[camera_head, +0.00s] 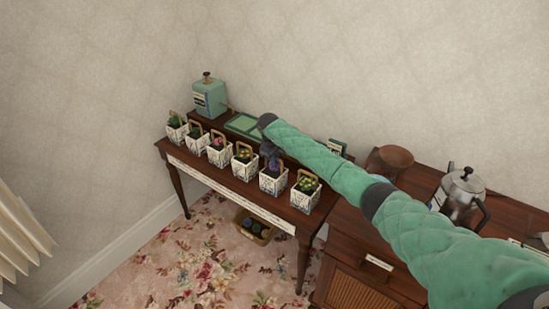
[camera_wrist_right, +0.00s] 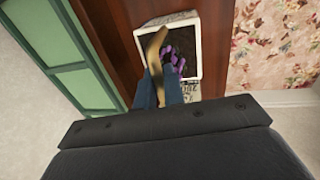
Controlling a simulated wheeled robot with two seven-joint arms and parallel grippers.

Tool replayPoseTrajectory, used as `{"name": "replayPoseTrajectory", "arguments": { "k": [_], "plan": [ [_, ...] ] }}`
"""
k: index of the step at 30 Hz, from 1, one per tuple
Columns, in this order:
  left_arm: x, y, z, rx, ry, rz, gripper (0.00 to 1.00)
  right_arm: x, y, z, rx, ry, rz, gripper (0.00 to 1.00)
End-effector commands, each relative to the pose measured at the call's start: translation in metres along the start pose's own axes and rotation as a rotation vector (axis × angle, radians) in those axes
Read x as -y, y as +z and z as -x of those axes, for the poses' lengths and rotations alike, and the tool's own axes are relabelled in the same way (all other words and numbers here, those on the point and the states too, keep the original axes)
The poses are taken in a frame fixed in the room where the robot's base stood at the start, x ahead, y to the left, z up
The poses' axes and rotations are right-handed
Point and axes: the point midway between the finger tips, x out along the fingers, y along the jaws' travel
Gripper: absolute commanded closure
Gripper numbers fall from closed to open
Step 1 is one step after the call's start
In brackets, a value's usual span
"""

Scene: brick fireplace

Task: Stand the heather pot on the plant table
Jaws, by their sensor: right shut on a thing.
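The heather pot (camera_head: 272,183) is a white patterned square pot with dark soil and purple flowers. It is in the row on the plant table (camera_head: 244,192), fifth from the left, and looks upright at the table top. In the right wrist view the heather pot (camera_wrist_right: 192,50) shows its tan arched handle. My right gripper (camera_head: 270,158) is above it; its blue-grey fingers (camera_wrist_right: 173,88) are shut on the handle. Whether the pot's base touches the wood is hard to tell. My left gripper is not in view.
Similar pots stand on both sides, with a yellow-flowered pot (camera_head: 305,193) close on the right. A green tin (camera_head: 209,97) and green tray (camera_head: 243,124) are behind. A basket (camera_head: 252,226) is under the table. A cabinet with a metal coffee pot (camera_head: 460,192) adjoins at right.

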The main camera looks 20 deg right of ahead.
Motion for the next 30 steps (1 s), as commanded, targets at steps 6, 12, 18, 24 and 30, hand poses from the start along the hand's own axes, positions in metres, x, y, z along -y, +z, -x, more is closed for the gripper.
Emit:
{"name": "replayPoseTrajectory", "arguments": {
  "k": [6,12,18,24,30],
  "plan": [
    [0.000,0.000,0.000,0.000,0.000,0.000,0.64,-0.001,-0.001,0.001,-0.002,0.001,0.000,1.00],
    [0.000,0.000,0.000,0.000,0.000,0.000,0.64,0.000,0.000,-0.001,0.000,0.000,0.000,0.68],
    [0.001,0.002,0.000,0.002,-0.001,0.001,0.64,0.000,0.000,-0.001,0.000,0.000,0.000,0.68],
    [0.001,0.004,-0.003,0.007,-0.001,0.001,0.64,0.000,-0.001,0.005,-0.002,0.001,0.000,0.68],
    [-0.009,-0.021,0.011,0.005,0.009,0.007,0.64,-0.001,-0.001,0.033,-0.004,0.003,0.000,0.68]
  ]
}}
